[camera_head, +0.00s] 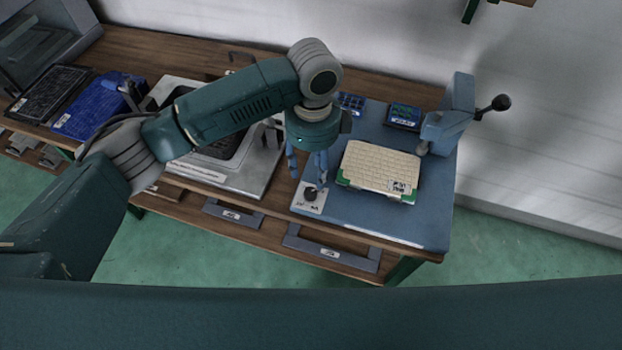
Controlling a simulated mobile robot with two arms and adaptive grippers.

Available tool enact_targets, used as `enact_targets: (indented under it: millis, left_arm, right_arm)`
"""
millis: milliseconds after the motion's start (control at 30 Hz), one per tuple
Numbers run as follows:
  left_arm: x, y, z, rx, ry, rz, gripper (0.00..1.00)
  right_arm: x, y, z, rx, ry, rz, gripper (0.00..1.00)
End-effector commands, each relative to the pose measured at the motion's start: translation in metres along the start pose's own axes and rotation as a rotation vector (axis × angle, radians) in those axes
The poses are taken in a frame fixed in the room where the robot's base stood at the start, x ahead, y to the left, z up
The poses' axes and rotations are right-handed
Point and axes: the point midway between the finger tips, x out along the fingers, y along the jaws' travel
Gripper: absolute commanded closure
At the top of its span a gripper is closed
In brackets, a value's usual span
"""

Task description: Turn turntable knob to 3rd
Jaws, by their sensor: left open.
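A small dark knob (310,194) stands on a light square plate (308,207) at the front left corner of a blue panel (421,226). The plate carries small dark marks that I cannot read. My left gripper (306,178) points down just above and behind the knob. Its blue fingers are apart, one to the left and one nearer the knob. I cannot tell whether a finger touches the knob. My right gripper is not in view.
A cream keypad-like block (382,167) with green corners sits on the blue panel, right of the knob. A blue upright post with a black-knobbed lever (500,103) stands at the back right. A grey tray panel (255,176) and blue and black trays lie left.

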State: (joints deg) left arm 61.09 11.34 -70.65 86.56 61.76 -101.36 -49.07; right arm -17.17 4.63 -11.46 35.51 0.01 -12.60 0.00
Motion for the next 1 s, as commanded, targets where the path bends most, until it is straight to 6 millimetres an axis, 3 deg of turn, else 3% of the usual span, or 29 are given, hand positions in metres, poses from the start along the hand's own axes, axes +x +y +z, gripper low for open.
enact_targets:
  millis: [100, 333, 833, 1000]
  left_arm:
    - [-0.018, -0.001, 0.0, 0.0, 0.0, -0.002, 0.55]
    - [-0.029, 0.0, 0.0, -0.001, 0.0, 0.0, 0.55]
    - [-0.028, 0.001, -0.001, -0.002, 0.004, 0.0, 0.55]
    - [-0.008, 0.011, -0.03, -0.052, 0.086, -0.027, 0.55]
  right_arm:
    - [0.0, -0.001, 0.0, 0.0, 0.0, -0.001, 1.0]
    - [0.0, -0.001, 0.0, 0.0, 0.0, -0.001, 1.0]
    - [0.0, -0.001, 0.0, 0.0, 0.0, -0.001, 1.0]
    - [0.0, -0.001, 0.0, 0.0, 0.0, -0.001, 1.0]
